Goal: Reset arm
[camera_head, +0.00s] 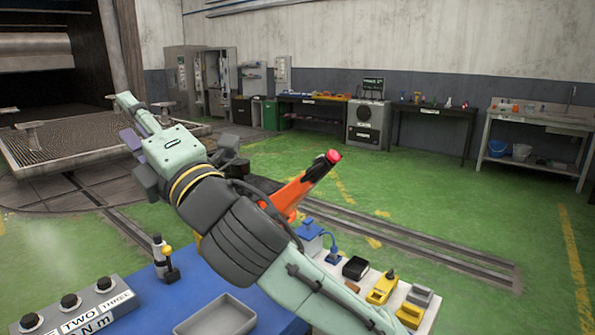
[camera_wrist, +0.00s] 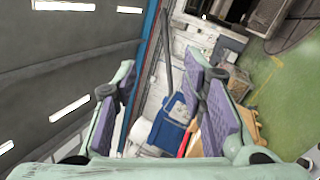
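My arm reaches from the bottom right up to the left in the head view. My gripper (camera_head: 126,119) is at its far end, raised above the floor, with purple finger pads. In the wrist view the two fingers of my gripper (camera_wrist: 168,92) stand wide apart with nothing held between them. The arm hides part of the blue worktop (camera_head: 203,280) below it.
A grey tray (camera_head: 217,318), a panel with black knobs (camera_head: 78,308) and a yellow device (camera_head: 383,287) are close below the arm. An orange object with a red end (camera_head: 300,190) rises behind it. Green floor and rails are beyond, with benches along the wall.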

